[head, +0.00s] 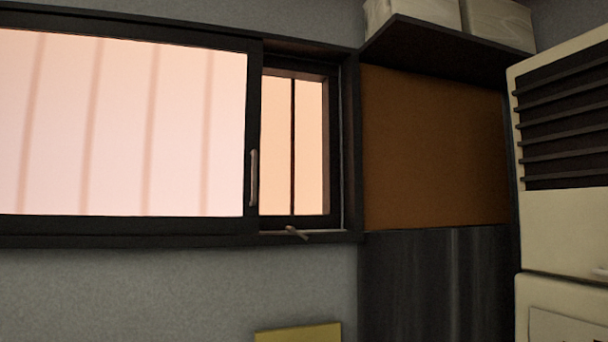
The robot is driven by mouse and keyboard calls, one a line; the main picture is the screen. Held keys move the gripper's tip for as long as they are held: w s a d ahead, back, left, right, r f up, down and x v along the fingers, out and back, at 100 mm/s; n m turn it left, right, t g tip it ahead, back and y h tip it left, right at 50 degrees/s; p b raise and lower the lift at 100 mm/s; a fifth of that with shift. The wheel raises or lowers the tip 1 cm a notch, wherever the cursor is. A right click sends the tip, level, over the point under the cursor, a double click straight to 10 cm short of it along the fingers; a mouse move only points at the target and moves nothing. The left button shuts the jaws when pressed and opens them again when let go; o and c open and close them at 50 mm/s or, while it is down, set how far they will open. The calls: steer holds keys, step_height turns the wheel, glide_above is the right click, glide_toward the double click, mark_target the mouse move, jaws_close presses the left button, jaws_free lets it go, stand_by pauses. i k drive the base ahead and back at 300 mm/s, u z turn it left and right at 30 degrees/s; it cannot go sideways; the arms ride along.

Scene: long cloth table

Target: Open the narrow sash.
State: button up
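The narrow sash (328,150) is a dark-framed pane with one upright bar, at the right end of the window in the head view. It sits set back in its opening and looks shut, though a slight opening is hard to rule out. A small light lever handle (297,232) is at its bottom edge. To its left is the wide sash (125,125), with a pale upright pull handle (253,178) on its right stile. My gripper is not in view.
A brown panel (435,150) and a dark shelf (430,38) bearing pale boxes (497,22) are right of the window. A cream louvred cabinet (562,235) stands at far right. A yellow object (298,333) is low below the sash. The grey wall (130,295) below the window is clear.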

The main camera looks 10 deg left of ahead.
mark_target(108, 127)
steer(key=z, duration=0.05)
steer(key=i, duration=0.85)
steer(key=u, duration=1.4)
